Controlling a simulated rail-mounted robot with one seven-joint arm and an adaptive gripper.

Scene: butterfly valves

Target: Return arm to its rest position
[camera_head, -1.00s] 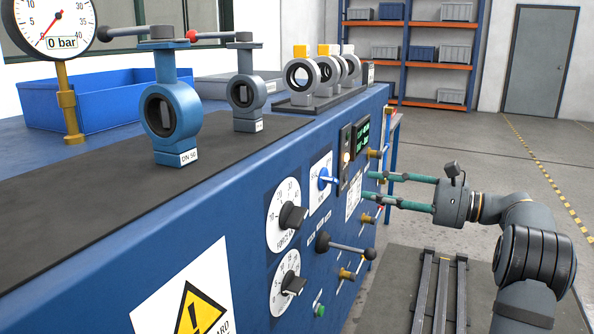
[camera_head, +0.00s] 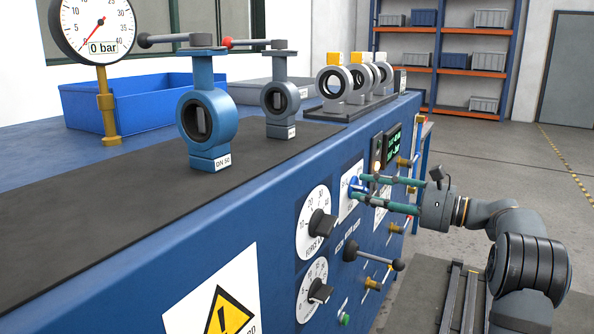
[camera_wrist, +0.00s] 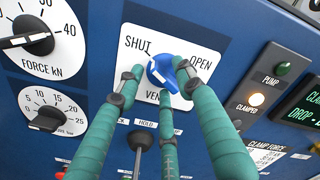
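My gripper (camera_head: 362,190) has long green fingers reaching from the right to the front panel of the blue bench (camera_head: 240,215). Its fingers are spread apart, so it is open. In the wrist view, the fingertips (camera_wrist: 156,82) stand around the blue knob (camera_wrist: 163,72) on the white SHUT/OPEN/VENT plate (camera_wrist: 138,45). The right finger's tip overlaps the knob, and I cannot tell whether it touches. In the head view, the knob (camera_head: 355,184) is partly hidden behind the fingertips.
Butterfly valves (camera_head: 207,123) and a pressure gauge (camera_head: 96,27) stand on top. Brass fittings (camera_head: 394,228) project nearby. Open floor (camera_head: 480,150) lies to the right.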

